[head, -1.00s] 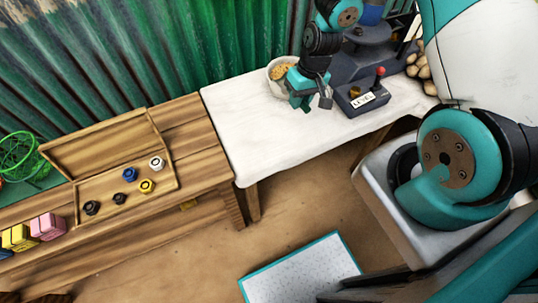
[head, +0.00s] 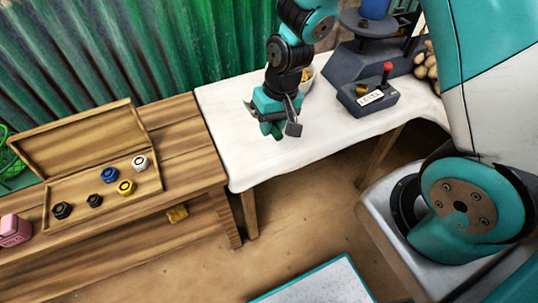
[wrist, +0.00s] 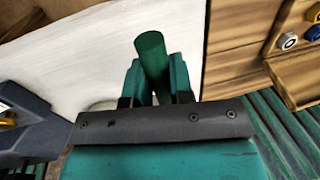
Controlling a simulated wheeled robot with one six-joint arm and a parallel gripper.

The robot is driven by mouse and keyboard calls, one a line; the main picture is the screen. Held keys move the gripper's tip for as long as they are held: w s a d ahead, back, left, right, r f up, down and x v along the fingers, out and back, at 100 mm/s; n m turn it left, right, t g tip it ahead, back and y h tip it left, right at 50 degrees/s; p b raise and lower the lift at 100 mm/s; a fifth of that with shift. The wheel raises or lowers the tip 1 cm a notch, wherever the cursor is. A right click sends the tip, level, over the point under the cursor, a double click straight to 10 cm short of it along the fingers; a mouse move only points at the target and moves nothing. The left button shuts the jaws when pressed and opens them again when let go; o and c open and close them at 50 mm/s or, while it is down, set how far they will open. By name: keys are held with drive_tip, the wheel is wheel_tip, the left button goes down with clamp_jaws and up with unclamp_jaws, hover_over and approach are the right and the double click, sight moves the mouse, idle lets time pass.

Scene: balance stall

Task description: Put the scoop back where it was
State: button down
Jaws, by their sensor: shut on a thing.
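My gripper (head: 275,125) is above the white-topped table (head: 235,155), left of and nearer than the bowl (head: 309,76). In the wrist view my gripper (wrist: 153,85) is shut on a dark green round handle (wrist: 151,52), which I take to be the scoop's. The rest of the scoop is hidden or cannot be told apart from the gripper. The pale bowl holds golden-brown contents and is partly hidden behind my arm.
The dark balance (head: 370,58) stands behind a box labelled LEVEL (head: 368,98) with a red knob. Potatoes (head: 427,66) lie at the right. An open wooden case (head: 150,180) holds several weights on the left bench. The white table's front left is clear.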

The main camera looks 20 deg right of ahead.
wheel_tip(320, 180, down, 13)
drive_tip(key=shift+r, duration=0.1)
idle(0.4)
drive_tip(key=c, duration=1)
unclamp_jaws()
wheel_tip(320, 180, up, 17)
drive_tip(key=n, duration=0.1)
hover_over(271, 157)
drive_tip(key=s, duration=0.3)
drive_tip(key=shift+s+a+r+y, duration=0.1)
drive_tip(key=shift+a+r+y, duration=0.15)
drive_tip(key=shift+a, duration=0.2)
drive_tip(key=s+a+r+n, duration=0.2)
drive_tip(key=s+r+n, duration=0.1)
drive_tip(key=s+r, duration=0.4)
drive_tip(key=s+a+r+n+y, duration=0.1)
drive_tip(key=s+a+r+n, duration=0.1)
drive_tip(key=s+r, duration=0.6)
wheel_tip(271, 157, up, 2)
drive_tip(key=shift+a+n, duration=0.4)
drive_tip(key=shift+n, duration=0.2)
